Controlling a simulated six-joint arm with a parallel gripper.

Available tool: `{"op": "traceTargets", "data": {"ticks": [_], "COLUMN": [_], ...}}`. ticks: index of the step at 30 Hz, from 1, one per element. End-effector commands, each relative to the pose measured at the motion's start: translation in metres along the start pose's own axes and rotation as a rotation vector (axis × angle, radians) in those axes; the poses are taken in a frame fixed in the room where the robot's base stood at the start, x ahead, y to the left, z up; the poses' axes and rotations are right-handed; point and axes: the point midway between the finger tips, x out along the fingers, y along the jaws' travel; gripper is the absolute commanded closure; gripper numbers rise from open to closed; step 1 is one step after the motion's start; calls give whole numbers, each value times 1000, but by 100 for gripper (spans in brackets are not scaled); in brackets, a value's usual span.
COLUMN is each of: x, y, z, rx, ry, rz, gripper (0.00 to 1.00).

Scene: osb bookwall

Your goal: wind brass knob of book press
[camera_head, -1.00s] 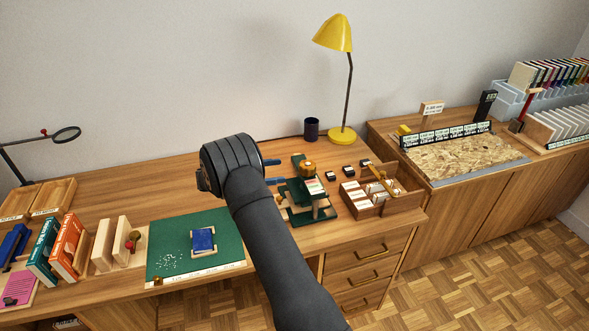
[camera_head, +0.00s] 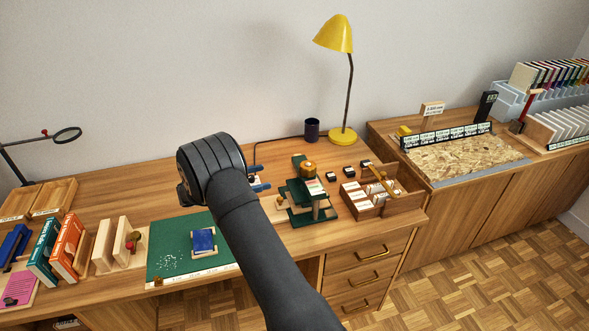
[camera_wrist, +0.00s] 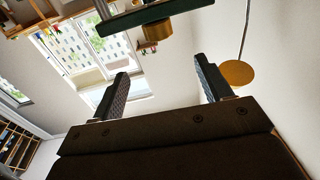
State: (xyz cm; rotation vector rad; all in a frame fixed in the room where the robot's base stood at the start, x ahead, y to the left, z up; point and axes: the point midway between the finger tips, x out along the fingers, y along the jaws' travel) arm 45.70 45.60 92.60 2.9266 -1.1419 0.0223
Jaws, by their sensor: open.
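The book press (camera_head: 296,190) is dark green and stands on the desk right of the cutting mat. Its brass knob (camera_head: 308,168) sits at the top of the press. There the brass knob (camera_wrist: 157,31) shows beyond the gap between the fingertips, against a dark green bar of the press (camera_wrist: 145,14).
A wooden box (camera_head: 377,209) with cards stands right of the press, with small black blocks (camera_head: 348,170) behind. A yellow lamp (camera_head: 342,135) and dark cup (camera_head: 312,130) stand at the back. A green mat (camera_head: 170,250) with a blue book (camera_head: 203,240) lies front left.

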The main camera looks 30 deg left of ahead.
Motion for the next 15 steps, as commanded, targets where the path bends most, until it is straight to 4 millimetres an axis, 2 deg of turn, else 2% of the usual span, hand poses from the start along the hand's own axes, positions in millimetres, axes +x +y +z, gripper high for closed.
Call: {"op": "traceTargets", "data": {"ticks": [3,9,15], "x": [-5,-7,13], "y": [16,30,28], "z": [-2,0,1], "rx": [-3,-5,-4], "ry": [-3,-13,-14], "rz": [-86,-157,-158], "gripper": [29,29,29]}}
